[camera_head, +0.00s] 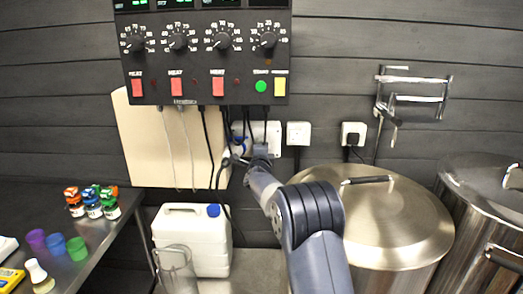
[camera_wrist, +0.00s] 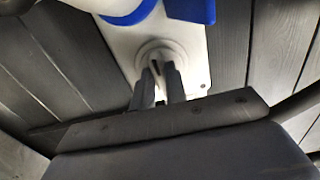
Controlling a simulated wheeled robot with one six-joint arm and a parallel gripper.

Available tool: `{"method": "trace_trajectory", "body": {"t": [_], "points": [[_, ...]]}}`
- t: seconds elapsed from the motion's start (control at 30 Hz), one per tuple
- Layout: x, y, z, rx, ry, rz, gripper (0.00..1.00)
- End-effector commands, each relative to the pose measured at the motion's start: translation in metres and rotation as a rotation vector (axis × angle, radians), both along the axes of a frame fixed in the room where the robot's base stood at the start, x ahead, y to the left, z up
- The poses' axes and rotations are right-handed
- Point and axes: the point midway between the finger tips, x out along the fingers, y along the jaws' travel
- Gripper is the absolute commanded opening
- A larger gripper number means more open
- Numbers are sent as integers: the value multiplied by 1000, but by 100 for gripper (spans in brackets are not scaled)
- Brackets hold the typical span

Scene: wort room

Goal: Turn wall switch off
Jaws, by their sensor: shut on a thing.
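The wall switch is a white plate (camera_wrist: 187,75) with a round raised boss and a small dark lever (camera_wrist: 156,68) at its centre. In the wrist view, my gripper (camera_wrist: 160,78) has its two fingers at the boss, closed on the lever. The fingers partly hide the lever, and its exact position is hard to tell. In the head view, the white plate (camera_head: 273,131) is on the dark plank wall below the control panel. My gripper (camera_head: 260,153) reaches up to its lower part and covers some of it.
Blue parts (camera_wrist: 190,8) sit on the plate beside the switch. A black control panel (camera_head: 205,60) hangs above, with cables running down. A white jerrycan (camera_head: 192,240) stands below left, and a large steel pot (camera_head: 395,225) stands close on the right of my arm.

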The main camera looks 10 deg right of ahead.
Motion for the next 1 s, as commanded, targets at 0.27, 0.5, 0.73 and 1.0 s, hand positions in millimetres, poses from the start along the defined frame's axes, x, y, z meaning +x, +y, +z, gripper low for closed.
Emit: {"method": "trace_trajectory", "body": {"t": [0.27, 0.5, 0.73, 1.0], "points": [[0, 1, 0, -22, 4, 1, 0], [0, 1, 0, -22, 4, 1, 0], [0, 0, 0, -21, 4, 1, 31], [0, 0, 0, -20, 4, 0, 35]]}}
